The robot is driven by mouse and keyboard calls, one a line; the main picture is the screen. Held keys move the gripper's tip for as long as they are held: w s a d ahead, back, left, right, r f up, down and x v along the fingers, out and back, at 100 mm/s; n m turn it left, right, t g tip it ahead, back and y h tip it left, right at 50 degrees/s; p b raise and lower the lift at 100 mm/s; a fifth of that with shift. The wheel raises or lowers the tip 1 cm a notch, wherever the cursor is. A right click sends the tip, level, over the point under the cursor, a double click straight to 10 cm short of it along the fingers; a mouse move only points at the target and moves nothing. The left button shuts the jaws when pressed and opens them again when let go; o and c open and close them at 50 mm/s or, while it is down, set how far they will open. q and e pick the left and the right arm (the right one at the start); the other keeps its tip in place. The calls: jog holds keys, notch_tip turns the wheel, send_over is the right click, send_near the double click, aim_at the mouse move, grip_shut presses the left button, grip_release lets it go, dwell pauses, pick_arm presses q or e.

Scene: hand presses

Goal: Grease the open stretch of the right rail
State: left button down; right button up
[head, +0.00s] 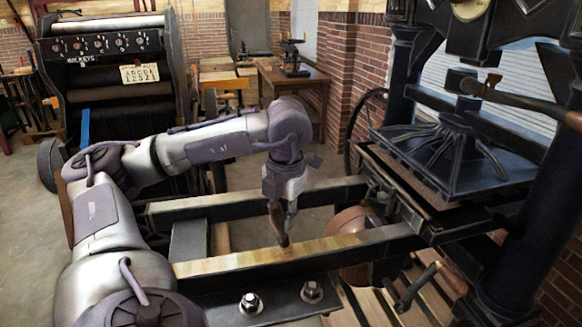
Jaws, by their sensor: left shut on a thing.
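Two parallel rails run from the left towards the press at the right. My left gripper (282,204) points down over the near rail, shut on a slim brown tool (279,226), perhaps a brush. The tool's lower end is at the near rail's top; I cannot tell whether it touches. My right gripper is out of view.
The press bed (440,160) and its dark platen stand over the rails' right end. Two bolts (250,302) sit on a dark plate in front of the near rail. A crank handle (415,287) sticks out at the lower right. Another press (105,75) stands behind my left arm.

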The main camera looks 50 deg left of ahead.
pick_arm(q)
jog(key=s+a+b, duration=0.2)
jog(key=s+b, duration=0.3)
jog(key=s, duration=0.1)
jog(key=s+a+b, duration=0.3)
jog(key=s+b, duration=0.1)
jog(key=s, duration=0.3)
jog(key=shift+s+a+b, duration=0.2)
jog(key=shift+a+b, duration=0.05)
jog(key=shift+b, duration=0.1)
dwell(0.5)
